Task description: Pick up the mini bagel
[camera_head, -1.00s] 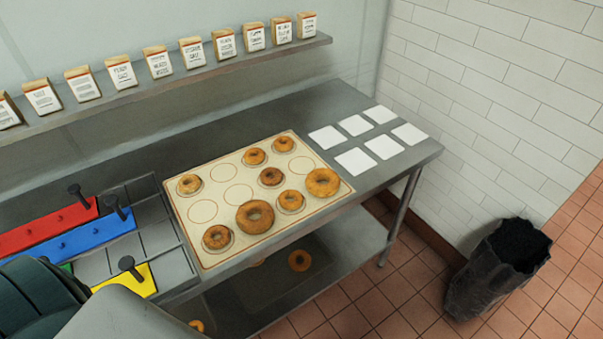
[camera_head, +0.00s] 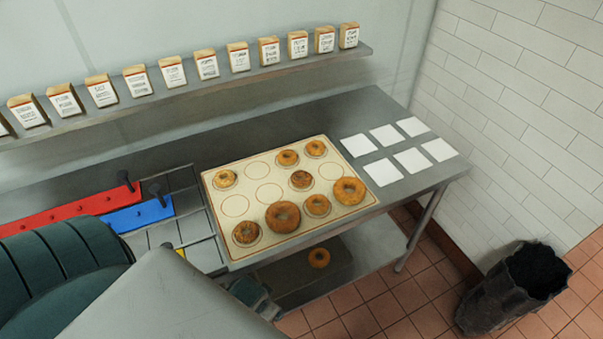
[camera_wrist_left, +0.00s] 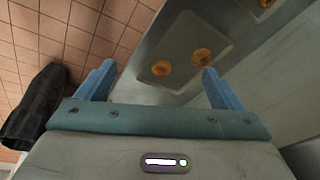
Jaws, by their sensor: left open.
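Several mini bagels sit on the cream mat (camera_head: 233,247) on the steel table, among them one at its near left corner (camera_head: 246,233) and one near its middle (camera_head: 301,180). Two larger bagels, front centre (camera_head: 283,217) and right (camera_head: 349,191), lie there too. Another bagel (camera_head: 319,258) lies on the lower shelf. In the left wrist view, two bagels, left (camera_wrist_left: 161,68) and right (camera_wrist_left: 202,57), lie on a tray below. My left gripper (camera_wrist_left: 159,71) is open and empty, its fingers apart; in the head view it shows partly (camera_head: 254,294) by the table's front edge. My right gripper is out of view.
White square cards (camera_head: 383,171) lie at the table's right. Red (camera_head: 60,212) and blue (camera_head: 140,214) lids cover containers at left. Labelled bags (camera_head: 207,64) line the wall shelf. A black bin (camera_head: 515,285) stands on the floor at right. The mat has empty circles.

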